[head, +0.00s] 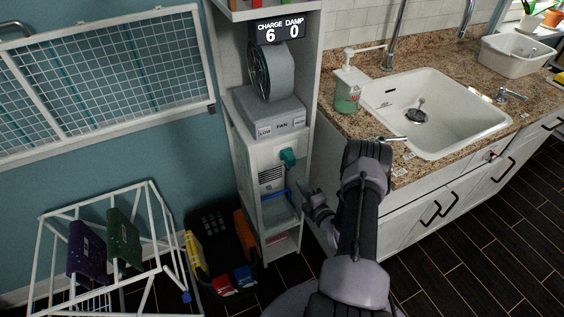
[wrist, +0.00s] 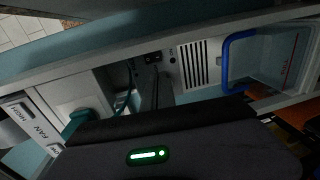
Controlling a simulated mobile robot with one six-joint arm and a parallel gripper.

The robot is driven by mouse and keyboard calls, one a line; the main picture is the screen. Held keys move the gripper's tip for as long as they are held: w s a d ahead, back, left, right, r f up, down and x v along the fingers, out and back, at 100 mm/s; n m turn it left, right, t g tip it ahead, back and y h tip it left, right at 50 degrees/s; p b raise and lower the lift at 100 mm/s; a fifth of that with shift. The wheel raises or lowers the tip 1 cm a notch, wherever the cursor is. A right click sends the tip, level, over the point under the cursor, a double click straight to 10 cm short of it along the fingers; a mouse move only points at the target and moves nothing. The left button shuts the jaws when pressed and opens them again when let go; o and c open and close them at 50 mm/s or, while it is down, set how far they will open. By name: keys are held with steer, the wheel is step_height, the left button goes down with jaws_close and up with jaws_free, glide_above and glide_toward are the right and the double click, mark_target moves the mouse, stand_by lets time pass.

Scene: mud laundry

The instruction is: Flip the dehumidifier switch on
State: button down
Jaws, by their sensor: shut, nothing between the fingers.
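The dehumidifier (head: 270,178) is a pale unit low in the narrow white cabinet, with a slatted vent and a clear tank with a blue handle below. In the wrist view its vent (wrist: 194,64) and blue handle (wrist: 228,62) show at the upper right. A small dark part (wrist: 152,57) sits left of the vent; it may be the switch, but its position is too small to read. My gripper (head: 312,200) is shut and empty, just right of the cabinet's lower part. In the wrist view its dark body covers the bottom, and I cannot tell whether it touches anything.
A grey fan (head: 272,72) stands above on a base with LOW and HIGH buttons, under a display reading CHARGE 6, DAMP 0. A teal part (head: 288,157) sticks out below it. A sink counter (head: 408,172) is at right, a dark crate (head: 215,225) and white rack (head: 151,190) at left.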

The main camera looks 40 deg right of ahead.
steer(key=b+x, duration=0.6)
steer(key=x, duration=0.8)
